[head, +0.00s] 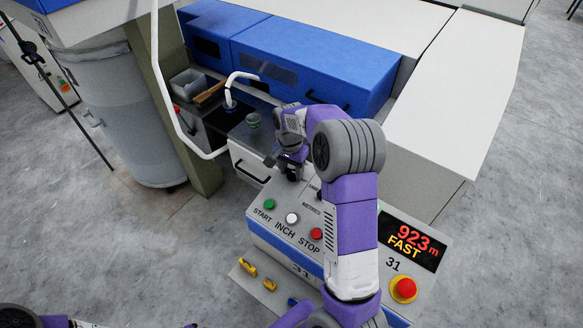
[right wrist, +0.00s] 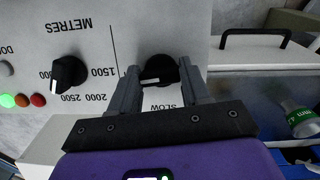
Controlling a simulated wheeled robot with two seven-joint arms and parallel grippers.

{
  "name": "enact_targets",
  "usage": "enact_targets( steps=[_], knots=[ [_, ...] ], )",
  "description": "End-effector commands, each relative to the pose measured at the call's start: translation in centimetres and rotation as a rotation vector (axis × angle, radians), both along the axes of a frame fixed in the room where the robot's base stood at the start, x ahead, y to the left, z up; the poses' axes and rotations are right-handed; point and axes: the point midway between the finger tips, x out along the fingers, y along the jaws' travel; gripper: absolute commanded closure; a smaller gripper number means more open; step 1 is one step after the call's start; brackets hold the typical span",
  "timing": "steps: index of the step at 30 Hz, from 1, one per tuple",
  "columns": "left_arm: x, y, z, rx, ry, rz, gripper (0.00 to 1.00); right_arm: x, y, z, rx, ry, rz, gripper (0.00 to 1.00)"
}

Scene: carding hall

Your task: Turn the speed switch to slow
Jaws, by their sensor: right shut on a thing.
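The speed switch (right wrist: 163,70) is a round black knob with a white pointer mark. In the right wrist view it sits between the fingers of my right gripper (right wrist: 158,86), which is shut on it. The white mark points to the left there. The upside-down word SLOW (right wrist: 167,106) shows below the knob. In the head view my right gripper (head: 288,168) is at the far edge of the control panel (head: 268,225), and its fingers and arm hide the switch. The display (head: 411,240) reads 923 m and FAST. My left gripper is out of view.
The METRES knob (right wrist: 68,72) is beside the switch. Green START (head: 269,204), white INCH (head: 292,218) and red STOP (head: 316,234) buttons are on the panel. A red emergency button (head: 405,287) is at the right. A green-topped container (head: 253,120) stands behind my gripper.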

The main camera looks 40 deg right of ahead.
Motion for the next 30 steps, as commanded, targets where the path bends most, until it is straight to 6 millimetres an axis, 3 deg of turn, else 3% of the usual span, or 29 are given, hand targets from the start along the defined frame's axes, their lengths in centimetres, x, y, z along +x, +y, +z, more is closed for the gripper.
enact_targets(
  steps=[12, 30],
  knots=[
    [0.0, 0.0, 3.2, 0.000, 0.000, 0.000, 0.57, 0.0, 0.0, 0.3, -0.025, 0.093, 0.360, 0.84],
    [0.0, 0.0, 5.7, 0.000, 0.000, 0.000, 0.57, 0.1, 0.1, 0.1, -0.066, 0.230, 0.913, 0.84]
  ],
)
